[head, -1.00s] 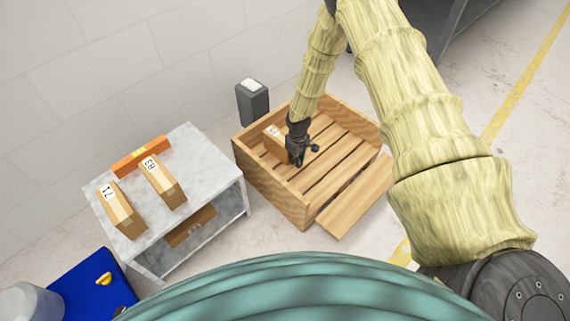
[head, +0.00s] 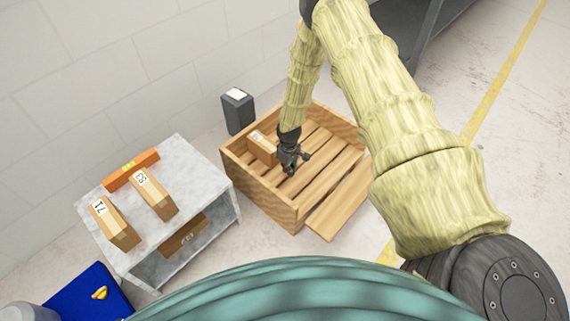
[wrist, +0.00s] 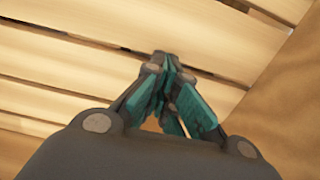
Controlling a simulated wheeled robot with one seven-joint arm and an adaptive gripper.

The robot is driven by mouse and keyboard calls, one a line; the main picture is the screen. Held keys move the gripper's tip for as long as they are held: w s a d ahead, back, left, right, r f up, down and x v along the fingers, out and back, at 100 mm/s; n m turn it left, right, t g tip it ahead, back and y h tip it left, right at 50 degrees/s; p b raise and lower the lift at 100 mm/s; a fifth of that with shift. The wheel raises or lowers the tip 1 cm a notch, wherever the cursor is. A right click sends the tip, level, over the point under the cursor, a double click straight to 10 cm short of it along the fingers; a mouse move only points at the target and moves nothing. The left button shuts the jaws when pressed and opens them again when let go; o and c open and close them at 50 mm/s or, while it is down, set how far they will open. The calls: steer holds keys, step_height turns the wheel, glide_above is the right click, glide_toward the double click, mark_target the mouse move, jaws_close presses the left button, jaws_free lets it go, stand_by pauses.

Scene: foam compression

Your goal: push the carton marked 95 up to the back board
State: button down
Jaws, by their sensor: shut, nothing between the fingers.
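A tan carton (head: 264,152) with a white label stands inside the wooden crate (head: 262,196), close to the crate's back board (head: 238,144). I cannot tell whether it touches the board, and its number is too small to read. My gripper (head: 289,169) points down over the slats just right of this carton, with a small gap seeming to show between them. In the wrist view my gripper (wrist: 166,62) is shut and empty above the slats, and no carton shows there.
A grey table (head: 205,165) left of the crate bears two labelled cartons (head: 116,224) (head: 155,197) and an orange block (head: 130,170). A carton (head: 183,238) lies on its lower shelf. A dark bin (head: 238,113) stands behind the crate. The crate's front flap (head: 338,205) lies lowered.

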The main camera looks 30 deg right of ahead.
step_height(320, 180, up, 10)
steer(key=p, duration=0.3)
steer(key=shift+w+a+r, duration=0.1)
